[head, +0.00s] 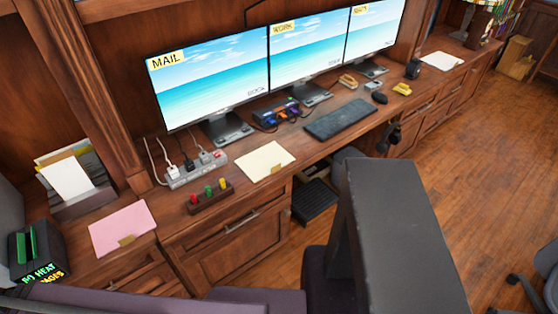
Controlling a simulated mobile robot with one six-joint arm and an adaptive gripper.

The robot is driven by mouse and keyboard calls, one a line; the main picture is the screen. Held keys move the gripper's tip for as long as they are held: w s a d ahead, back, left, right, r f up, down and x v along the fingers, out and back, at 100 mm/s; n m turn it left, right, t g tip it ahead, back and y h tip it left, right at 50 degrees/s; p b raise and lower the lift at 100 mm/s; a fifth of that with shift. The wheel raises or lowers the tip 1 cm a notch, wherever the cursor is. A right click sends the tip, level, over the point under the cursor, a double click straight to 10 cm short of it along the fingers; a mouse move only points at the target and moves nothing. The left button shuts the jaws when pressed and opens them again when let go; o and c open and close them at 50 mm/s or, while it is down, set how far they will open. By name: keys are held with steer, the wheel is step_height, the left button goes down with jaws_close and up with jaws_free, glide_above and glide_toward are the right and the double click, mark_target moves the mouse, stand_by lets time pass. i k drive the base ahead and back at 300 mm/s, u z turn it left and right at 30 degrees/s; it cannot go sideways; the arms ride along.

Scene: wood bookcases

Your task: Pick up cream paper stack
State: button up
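A cream paper stack (262,165) lies flat on the wooden desk (237,190), left of the keyboard and near the front edge.
A grey power strip (188,172) and a block with red, green and yellow pegs (209,197) sit left of the cream stack. A pink paper stack (112,238) lies further left. A keyboard (340,119) is to the right. A large dark panel (400,240) stands in front of the desk.

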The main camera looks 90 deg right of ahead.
mark_target(265, 162)
steer(key=z, duration=0.1)
steer(key=k, duration=0.15)
steer(key=z, duration=2.85)
steer(key=k, duration=0.6)
steer(key=u, duration=0.2)
steer(key=i, duration=0.3)
steer(key=z, duration=0.05)
